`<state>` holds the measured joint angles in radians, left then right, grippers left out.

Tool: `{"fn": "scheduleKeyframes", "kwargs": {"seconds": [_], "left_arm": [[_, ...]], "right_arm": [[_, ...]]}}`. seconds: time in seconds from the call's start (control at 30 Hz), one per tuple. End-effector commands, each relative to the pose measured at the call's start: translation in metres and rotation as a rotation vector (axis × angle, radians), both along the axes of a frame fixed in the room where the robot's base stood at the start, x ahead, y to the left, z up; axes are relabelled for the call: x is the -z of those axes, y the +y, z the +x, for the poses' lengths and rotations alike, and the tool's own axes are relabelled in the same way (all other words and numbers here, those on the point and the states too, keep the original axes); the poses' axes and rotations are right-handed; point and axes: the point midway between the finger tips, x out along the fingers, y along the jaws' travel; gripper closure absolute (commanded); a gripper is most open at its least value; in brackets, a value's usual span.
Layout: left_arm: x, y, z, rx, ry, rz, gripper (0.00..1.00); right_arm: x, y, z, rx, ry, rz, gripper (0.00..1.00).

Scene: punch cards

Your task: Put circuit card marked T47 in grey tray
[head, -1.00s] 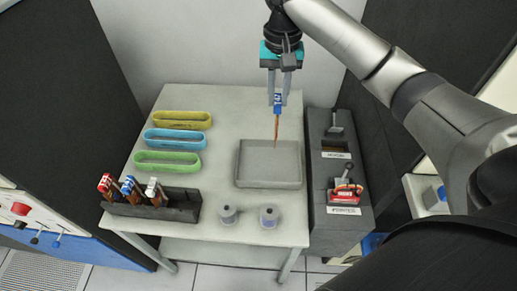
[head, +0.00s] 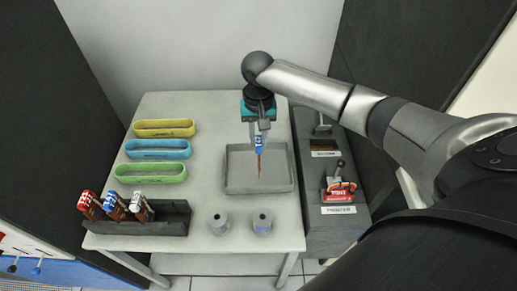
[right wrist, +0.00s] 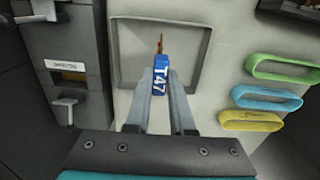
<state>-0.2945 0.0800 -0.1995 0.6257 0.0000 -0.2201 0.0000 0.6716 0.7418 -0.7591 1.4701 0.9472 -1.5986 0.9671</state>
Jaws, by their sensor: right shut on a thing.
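My right gripper (head: 259,137) is shut on a circuit card (head: 259,146) with a blue top and a thin brown lower part. In the right wrist view the blue label (right wrist: 162,82) reads T47. The card hangs with its brown end down, over the grey tray (head: 232,186). Whether its tip touches the tray floor I cannot tell. The tray lies on the right part of the table and looks empty; its rim also shows in the right wrist view (right wrist: 112,50). My left gripper is not in view.
A dark rack (head: 170,222) with red, blue and white-topped cards stands front left. Yellow (head: 165,128), blue (head: 157,149) and green (head: 150,173) oval holders lie behind it. A dark cabinet (head: 335,229) with levers adjoins the table's right.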

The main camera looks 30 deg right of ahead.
Motion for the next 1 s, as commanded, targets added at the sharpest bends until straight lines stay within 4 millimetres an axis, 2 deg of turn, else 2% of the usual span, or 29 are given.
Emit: {"fn": "scheduleKeyframes", "kwargs": {"seconds": [0.3,0.67,0.7,0.93,1.0], "left_arm": [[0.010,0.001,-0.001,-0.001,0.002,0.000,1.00],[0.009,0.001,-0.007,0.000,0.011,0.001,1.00],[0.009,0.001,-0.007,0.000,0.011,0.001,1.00],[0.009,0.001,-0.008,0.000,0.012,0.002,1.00],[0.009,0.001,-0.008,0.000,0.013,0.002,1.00]], "right_arm": [[0.042,0.000,-0.001,0.001,0.003,-0.001,1.00],[0.044,0.000,-0.001,0.000,0.001,0.000,1.00],[0.044,0.000,0.000,-0.001,0.000,0.000,0.76],[0.044,0.000,0.000,0.000,0.000,-0.001,0.51],[0.044,0.000,0.000,0.000,0.000,-0.001,0.49]]}}
